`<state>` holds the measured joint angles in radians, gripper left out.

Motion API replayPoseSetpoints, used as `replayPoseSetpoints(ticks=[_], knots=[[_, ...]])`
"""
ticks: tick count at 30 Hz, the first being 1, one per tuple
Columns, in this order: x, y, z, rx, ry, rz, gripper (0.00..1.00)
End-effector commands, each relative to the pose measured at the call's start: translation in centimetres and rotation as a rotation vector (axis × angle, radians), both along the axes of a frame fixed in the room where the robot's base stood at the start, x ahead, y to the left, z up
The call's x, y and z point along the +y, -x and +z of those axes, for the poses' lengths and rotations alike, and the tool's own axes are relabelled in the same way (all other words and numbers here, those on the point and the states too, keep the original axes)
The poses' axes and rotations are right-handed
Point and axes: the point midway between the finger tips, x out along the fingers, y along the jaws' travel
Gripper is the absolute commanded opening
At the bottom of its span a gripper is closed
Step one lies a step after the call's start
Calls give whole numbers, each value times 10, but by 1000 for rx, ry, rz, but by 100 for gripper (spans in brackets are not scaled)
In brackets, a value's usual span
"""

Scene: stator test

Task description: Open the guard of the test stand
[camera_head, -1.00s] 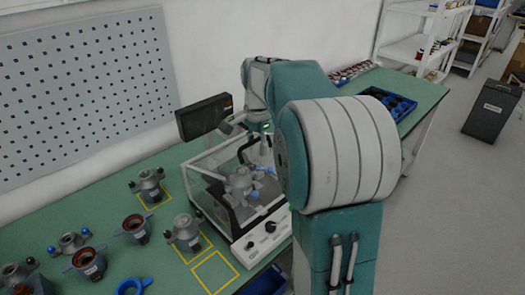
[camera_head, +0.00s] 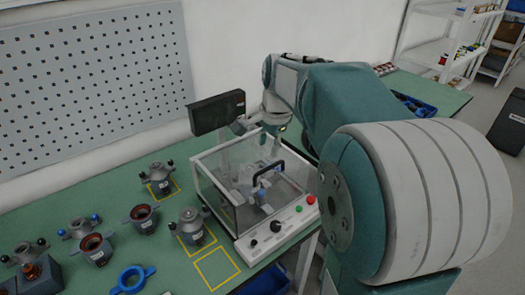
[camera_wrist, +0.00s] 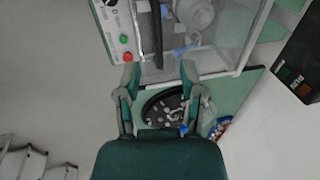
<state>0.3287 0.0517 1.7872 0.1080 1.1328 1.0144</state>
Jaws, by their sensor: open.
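The test stand (camera_head: 277,228) has a white front panel with knobs, a green button and a red button. Its clear guard (camera_head: 215,185) with pale edges looks shut around the stator inside. A black bar handle (camera_head: 282,158) arches on the guard; it also shows in the wrist view (camera_wrist: 158,30). My gripper (camera_wrist: 159,74) is open and empty in the wrist view, its fingers apart to either side of the handle's near end. The gap in depth is unclear, and I see no contact. In the head view my fingers cannot be made out clearly.
A dark monitor (camera_head: 217,112) stands behind the guard. Several stators and a blue ring (camera_head: 132,278) lie left on the green table (camera_head: 75,225). A blue bin (camera_head: 268,284) sits below the front edge. A round black tray (camera_wrist: 165,108) shows beneath my gripper.

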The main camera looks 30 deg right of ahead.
Motion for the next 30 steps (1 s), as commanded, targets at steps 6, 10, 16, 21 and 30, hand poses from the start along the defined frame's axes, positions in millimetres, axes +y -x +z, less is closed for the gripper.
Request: replayPoseSetpoints(ticks=[6, 10, 16, 21, 30], knots=[[-2, 9, 30, -4, 2, 16, 51], [17, 23, 33, -27, 39, 122, 51], [40, 44, 35, -59, 89, 270, 51], [46, 55, 34, -75, 112, 347, 51], [47, 57, 34, -78, 117, 364, 51]])
